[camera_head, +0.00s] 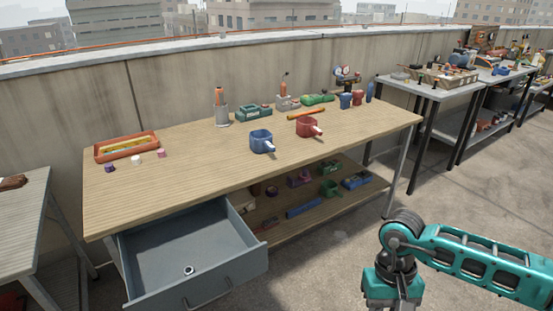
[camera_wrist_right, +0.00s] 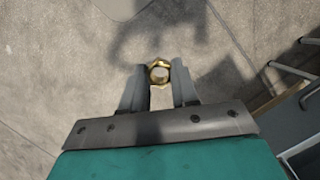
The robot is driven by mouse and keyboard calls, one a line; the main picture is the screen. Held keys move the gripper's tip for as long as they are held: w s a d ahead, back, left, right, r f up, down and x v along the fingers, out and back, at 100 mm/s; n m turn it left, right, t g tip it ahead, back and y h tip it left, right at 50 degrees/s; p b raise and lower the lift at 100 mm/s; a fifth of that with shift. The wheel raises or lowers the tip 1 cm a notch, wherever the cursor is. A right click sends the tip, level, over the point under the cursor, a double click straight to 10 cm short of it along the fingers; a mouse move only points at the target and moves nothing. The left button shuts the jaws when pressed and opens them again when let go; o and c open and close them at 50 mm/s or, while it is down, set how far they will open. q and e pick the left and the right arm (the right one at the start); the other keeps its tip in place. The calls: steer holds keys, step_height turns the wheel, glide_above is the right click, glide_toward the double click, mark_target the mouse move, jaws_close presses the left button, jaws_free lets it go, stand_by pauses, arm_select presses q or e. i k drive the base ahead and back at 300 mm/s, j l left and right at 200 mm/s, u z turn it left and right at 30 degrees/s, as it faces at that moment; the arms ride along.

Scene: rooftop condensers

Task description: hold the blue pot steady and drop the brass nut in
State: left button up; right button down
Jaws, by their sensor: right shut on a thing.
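The blue pot (camera_head: 261,142) stands upright on the wooden workbench, near its middle, with its handle pointing to the lower right. My right gripper (camera_wrist_right: 159,76) is shut on the brass nut (camera_wrist_right: 158,84), gripped between the fingertips above the concrete floor. In the head view my right gripper (camera_head: 398,303) is at the bottom edge, in front of the bench and well away from the blue pot; its tips and the nut are cut off there. My left gripper is in neither view.
A red pot (camera_head: 307,127) stands just right of the blue one. An orange tray (camera_head: 126,147) and small knobs lie at the bench's left. The grey drawer (camera_head: 190,250) is pulled out, with a small metal ring (camera_head: 188,270) in it. The bench's front middle is clear.

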mark_target(260, 140)
steer(key=i+l+z, duration=0.2)
steer(key=i+z, duration=0.25)
steer(key=i+l+z, duration=0.1)
steer(key=i+z, duration=0.15)
steer(key=z, duration=0.2)
steer(key=i+l+u, duration=0.15)
steer(key=i, duration=0.3)
steer(key=i+l+u, duration=0.15)
steer(key=i, duration=0.25)
steer(key=i+u, duration=0.15)
steer(key=u, duration=0.25)
steer(key=i+u, duration=0.15)
steer(key=u, duration=0.25)
steer(key=i+u, duration=0.15)
steer(key=u, duration=0.25)
